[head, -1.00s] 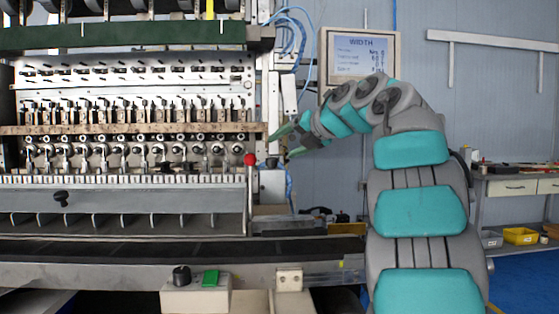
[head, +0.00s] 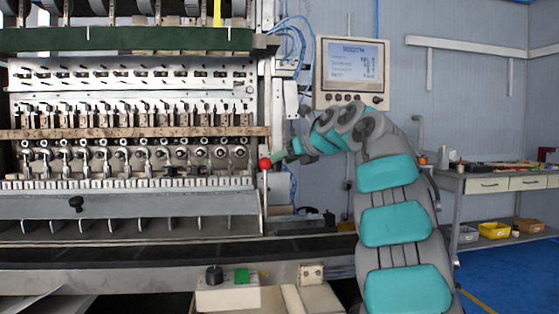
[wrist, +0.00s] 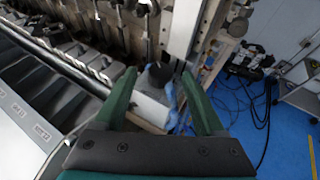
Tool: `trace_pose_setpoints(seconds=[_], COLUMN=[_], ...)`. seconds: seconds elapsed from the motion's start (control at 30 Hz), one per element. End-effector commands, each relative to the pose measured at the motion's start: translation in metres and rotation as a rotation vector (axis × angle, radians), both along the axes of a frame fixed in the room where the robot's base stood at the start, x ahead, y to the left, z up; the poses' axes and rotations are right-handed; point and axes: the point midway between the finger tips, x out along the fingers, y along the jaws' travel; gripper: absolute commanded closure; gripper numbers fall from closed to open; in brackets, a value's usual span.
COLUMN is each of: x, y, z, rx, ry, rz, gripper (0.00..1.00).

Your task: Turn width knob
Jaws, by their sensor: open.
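In the wrist view, a dark round knob (wrist: 160,73) sits on a pale grey box (wrist: 150,106) beside the machine. My gripper (wrist: 160,78) is open, with one green finger on each side of the knob in the picture. I cannot tell whether either finger touches it. In the head view, my gripper (head: 281,157) is beside the machine's right end post, close to a red ball (head: 265,164), and the knob is hidden or too small to make out. A display (head: 352,68) stands behind my arm; its text is too blurred to read.
The coil winder (head: 130,130) fills the left side. A control box (head: 228,296) with a black knob (head: 214,274) and a green button (head: 241,275) stands in front. In the wrist view, cables (wrist: 255,95) and blue floor lie to the right.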

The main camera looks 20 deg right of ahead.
Motion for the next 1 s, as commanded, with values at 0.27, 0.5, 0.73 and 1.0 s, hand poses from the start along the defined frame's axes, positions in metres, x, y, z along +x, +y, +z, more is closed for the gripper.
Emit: trace_pose_setpoints(seconds=[0.27, 0.5, 0.73, 1.0], x=[0.017, 0.017, 0.017, 0.016], y=[0.003, 0.002, 0.003, 0.003], z=[-0.007, -0.007, -0.007, -0.007], rx=[0.002, 0.002, 0.001, 0.002], ry=[-0.001, -0.001, 0.0, 0.0], rz=[-0.002, -0.002, -0.002, -0.002], gripper=[0.28, 0.39, 0.65, 0.96])
